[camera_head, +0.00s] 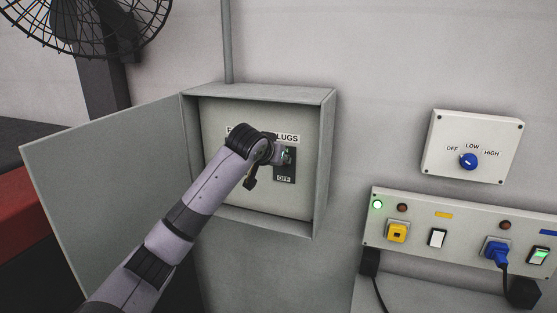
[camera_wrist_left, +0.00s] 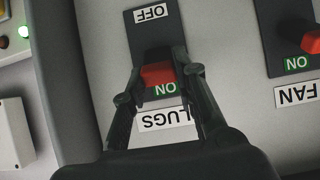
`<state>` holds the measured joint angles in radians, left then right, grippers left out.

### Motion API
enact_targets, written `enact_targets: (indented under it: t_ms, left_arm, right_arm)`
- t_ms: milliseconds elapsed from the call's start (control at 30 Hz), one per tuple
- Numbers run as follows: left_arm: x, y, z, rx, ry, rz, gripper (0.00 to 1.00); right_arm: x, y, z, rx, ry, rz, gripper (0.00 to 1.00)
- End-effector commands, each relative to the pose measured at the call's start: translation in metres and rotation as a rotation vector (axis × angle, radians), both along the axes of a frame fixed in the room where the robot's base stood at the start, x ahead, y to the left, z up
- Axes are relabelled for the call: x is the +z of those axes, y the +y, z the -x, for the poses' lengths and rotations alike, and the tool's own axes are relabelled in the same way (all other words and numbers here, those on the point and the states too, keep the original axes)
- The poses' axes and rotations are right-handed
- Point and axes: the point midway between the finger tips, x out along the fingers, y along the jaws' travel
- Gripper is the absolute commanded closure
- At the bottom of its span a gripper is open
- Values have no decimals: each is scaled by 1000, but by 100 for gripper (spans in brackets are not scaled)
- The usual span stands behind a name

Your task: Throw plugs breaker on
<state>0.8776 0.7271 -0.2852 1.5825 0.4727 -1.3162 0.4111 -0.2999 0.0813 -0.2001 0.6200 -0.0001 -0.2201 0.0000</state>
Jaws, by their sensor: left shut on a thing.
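The plugs breaker is a dark plate (camera_head: 291,167) inside an open grey box, with an OFF label low on it in the head view. In the left wrist view, which is upside down, its red lever (camera_wrist_left: 157,74) lies at the ON end, beside the green ON label and away from OFF. My left gripper (camera_wrist_left: 160,72) is shut on this lever, one finger on each side. In the head view my left gripper (camera_head: 281,154) reaches into the box and hides part of the breaker. My right gripper is in neither view.
The fan breaker's red lever (camera_wrist_left: 314,37) is beside the plugs breaker. The box door (camera_head: 105,190) hangs open at left. A socket panel (camera_head: 465,262) with a lit green lamp (camera_head: 377,205) and a blue LOW/HIGH knob (camera_head: 468,161) are on the right.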

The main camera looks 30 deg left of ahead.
Motion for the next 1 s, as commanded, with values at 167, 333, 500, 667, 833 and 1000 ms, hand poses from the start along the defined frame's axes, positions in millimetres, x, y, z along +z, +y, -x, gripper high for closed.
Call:
enact_targets:
  t_ms: [167,333,500,667,833,1000]
  left_arm:
    - [8,2,-1,2,-21,-3,100]
    - [6,1,-1,2,-16,-1,62]
    - [4,1,-1,1,-10,-1,53]
    - [2,0,0,1,-7,-1,53]
    - [4,-1,3,-1,-7,-1,53]
    - [15,-5,20,-3,-10,-3,53]
  right_arm:
    - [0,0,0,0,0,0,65]
    - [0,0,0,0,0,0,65]
    - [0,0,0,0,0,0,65]
    - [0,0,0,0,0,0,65]
    - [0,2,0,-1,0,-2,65]
    - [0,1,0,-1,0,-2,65]
